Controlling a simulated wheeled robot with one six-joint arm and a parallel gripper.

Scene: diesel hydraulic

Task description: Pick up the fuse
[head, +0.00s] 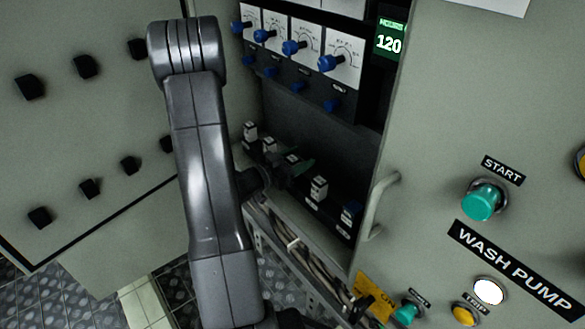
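A row of small fuse-like blocks stands on a dark ledge inside the open cabinet. Several are pale grey-white, including one at the left (250,131), one beside it (269,145) and one to the right of my gripper (319,187). Which one is the task's fuse is not clear. My gripper (300,168) is dark and reaches into the cabinet at the middle of the row. It overlaps a pale block (291,158) there. Its fingers are too small and dark to show whether they are open, or touching that block.
Blue-knobbed dials (327,63) and a green display reading 120 (389,42) are above the row. A cabinet handle (377,205) and the wash pump panel with a green start button (481,201) are on the right. Cables (300,250) run below the ledge.

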